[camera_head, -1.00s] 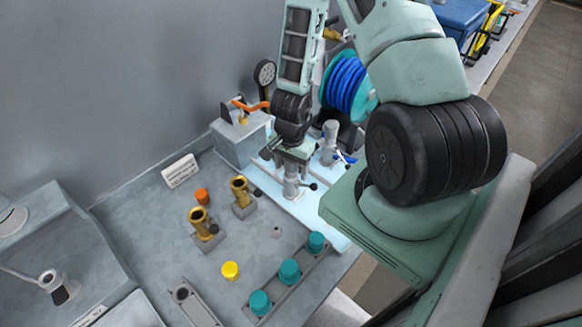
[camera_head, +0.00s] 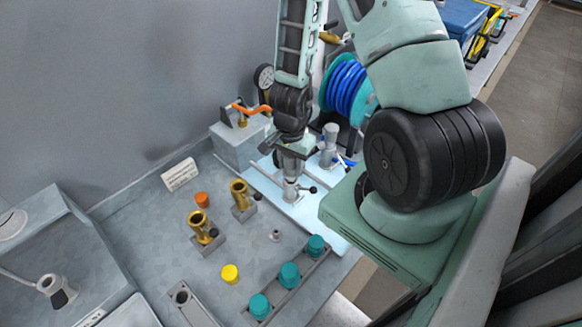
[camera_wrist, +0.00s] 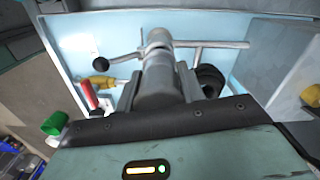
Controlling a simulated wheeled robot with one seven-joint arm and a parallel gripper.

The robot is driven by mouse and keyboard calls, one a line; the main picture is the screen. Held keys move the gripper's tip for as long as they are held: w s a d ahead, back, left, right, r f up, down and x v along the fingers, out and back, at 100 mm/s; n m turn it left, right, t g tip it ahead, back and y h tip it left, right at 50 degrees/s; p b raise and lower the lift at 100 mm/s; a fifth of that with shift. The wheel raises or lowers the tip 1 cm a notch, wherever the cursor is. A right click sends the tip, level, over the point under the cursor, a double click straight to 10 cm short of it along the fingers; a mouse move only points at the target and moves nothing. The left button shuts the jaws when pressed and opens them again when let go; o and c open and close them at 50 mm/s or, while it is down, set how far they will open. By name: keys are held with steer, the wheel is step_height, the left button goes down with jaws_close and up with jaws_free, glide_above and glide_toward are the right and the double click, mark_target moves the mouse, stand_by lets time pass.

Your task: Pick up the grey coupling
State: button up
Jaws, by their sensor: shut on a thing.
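The grey coupling (camera_head: 291,190) is a small upright metal cylinder with a side lever ending in a black knob. It stands at the light blue board. My gripper (camera_head: 291,160) is above it, pointing down, and is shut on its upper part. In the wrist view the coupling (camera_wrist: 158,85) shows as a grey cylinder between the fingers, with a crossbar and a black knob beyond. I cannot tell whether its base still touches the board.
A similar grey fitting (camera_head: 329,145) stands behind on the light blue board (camera_head: 325,228). Two brass fittings (camera_head: 202,228), an orange cap (camera_head: 202,200), a yellow cap (camera_head: 230,273) and teal caps (camera_head: 289,274) stand left and in front. A blue hose reel (camera_head: 347,85) is behind.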

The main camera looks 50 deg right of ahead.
step_height(320, 180, up, 15)
steer(key=p, duration=0.6)
steer(key=shift+r+p, duration=0.15)
steer(key=shift+p, duration=0.25)
